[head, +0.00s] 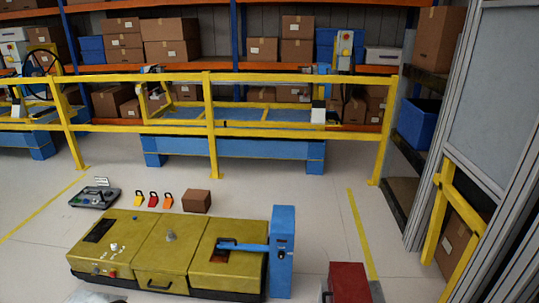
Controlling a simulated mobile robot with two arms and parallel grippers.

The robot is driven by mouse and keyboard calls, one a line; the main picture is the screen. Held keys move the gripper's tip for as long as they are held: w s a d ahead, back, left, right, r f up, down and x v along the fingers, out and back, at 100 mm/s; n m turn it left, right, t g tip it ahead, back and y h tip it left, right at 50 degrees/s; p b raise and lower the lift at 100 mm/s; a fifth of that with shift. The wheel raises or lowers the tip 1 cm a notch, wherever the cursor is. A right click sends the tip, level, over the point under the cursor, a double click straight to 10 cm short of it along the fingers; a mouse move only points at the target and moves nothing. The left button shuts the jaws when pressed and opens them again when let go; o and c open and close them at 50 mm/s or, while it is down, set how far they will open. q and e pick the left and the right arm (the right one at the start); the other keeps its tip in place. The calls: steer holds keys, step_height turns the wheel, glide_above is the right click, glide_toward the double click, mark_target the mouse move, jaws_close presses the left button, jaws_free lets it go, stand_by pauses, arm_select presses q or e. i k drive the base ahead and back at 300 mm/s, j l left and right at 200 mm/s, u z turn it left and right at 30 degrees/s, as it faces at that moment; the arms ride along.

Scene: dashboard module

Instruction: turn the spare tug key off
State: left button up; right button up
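A small dark dashboard panel (95,197) lies on the floor at the left, with small knobs and a green spot on it and a little white sign (102,182) at its back edge. Its sign is too small to read. A low olive-yellow tug body (165,250) stands in front of it, with small pale controls (113,246) and a red button (112,273) at its left end. I cannot make out a key or its position on either one. Neither of my grippers can be seen.
A blue post (282,250) with a blue bar stands at the tug's right end. Red and orange padlock-like items (153,199) and a brown box (197,201) sit behind the tug. A red box (348,284) is at front right. A yellow railing (210,120) crosses behind; open floor lies between.

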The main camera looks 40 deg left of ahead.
mark_target(96, 271)
steer(key=u, duration=2.2)
steer(key=i+j+u, duration=0.7)
steer(key=i, duration=0.25)
steer(key=i+j+u, duration=0.35)
steer(key=i, duration=0.15)
steer(key=i+u, duration=0.35)
steer(key=i, duration=0.2)
steer(key=i+j+z, duration=0.1)
steer(key=i+z, duration=0.15)
steer(key=i, duration=0.2)
steer(key=i+j+z, duration=0.25)
steer(key=i, duration=0.25)
steer(key=i+j+z, duration=0.1)
steer(key=z, duration=0.3)
steer(key=i+j+z, duration=0.2)
steer(key=z, duration=0.25)
steer(key=i+j+z, duration=0.25)
steer(key=z, duration=0.15)
steer(key=i+j+z, duration=0.15)
steer(key=z, duration=0.25)
steer(key=j, duration=0.1)
